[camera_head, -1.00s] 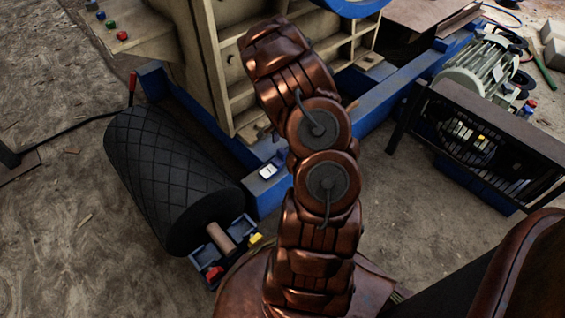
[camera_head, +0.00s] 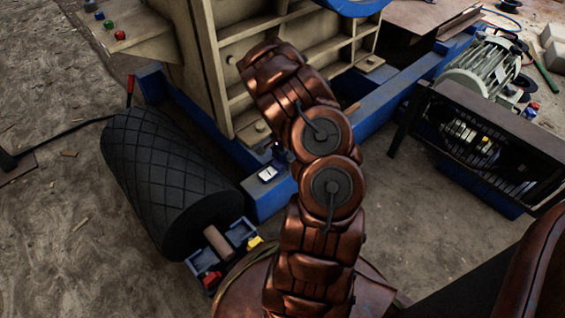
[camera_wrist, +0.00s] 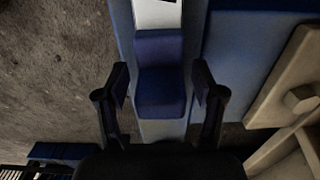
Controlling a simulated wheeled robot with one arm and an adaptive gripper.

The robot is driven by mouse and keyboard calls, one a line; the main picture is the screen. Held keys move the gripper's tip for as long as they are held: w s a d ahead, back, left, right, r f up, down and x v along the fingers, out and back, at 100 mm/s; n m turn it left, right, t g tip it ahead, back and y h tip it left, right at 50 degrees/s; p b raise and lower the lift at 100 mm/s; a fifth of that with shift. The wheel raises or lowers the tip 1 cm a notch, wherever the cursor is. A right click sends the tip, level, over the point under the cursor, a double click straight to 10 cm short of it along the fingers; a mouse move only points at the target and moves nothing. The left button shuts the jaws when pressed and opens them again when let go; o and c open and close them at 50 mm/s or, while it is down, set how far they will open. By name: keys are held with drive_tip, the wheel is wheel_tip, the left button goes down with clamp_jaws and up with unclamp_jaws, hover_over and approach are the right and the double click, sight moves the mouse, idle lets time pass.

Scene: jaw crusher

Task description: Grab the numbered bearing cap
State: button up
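A dark blue block (camera_wrist: 160,75), which looks like the bearing cap, lies in the middle of the wrist view on a lighter blue surface. A white plate (camera_wrist: 157,12) is just beyond it; I cannot read a number. My gripper (camera_wrist: 160,82) is open, with one dark finger on each side of the block. A gap shows between each finger and the block. In the head view the white plate (camera_head: 267,173) lies on the end of the blue frame, and my arm hides most of the gripper and the block.
The blue frame (camera_head: 270,198) carries the beige crusher body (camera_head: 240,70), which stands close beside the gripper. A motor (camera_head: 485,65) and black guard (camera_head: 480,140) are right. Bare ground lies between.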

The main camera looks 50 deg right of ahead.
clamp_jaws()
idle(0.3)
drive_tip(key=shift+r, duration=0.1)
